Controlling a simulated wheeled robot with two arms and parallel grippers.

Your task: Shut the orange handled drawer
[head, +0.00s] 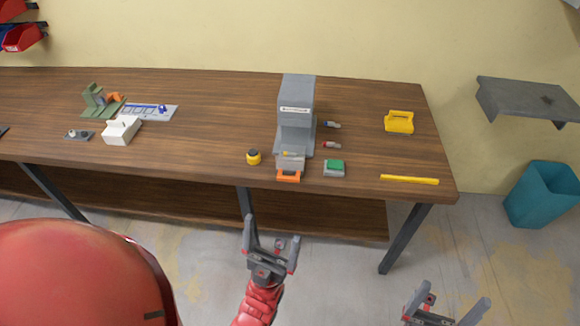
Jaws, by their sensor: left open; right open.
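The orange handle (288,176) is on the front of a small light grey drawer (291,161) at the foot of the grey machine (297,105). The drawer sticks out toward the table's front edge. My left gripper (271,230) is open and empty, in front of the table edge and below the orange handle in the picture, apart from it. My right gripper (457,303) is open and empty at the bottom right, partly cut off by the frame edge and far from the drawer.
A yellow-black button (253,157) stands left of the drawer and a green-topped block (334,168) right of it. A yellow bar (409,180) lies near the front edge of the wooden table (220,120). A teal bin (541,195) stands on the floor at right.

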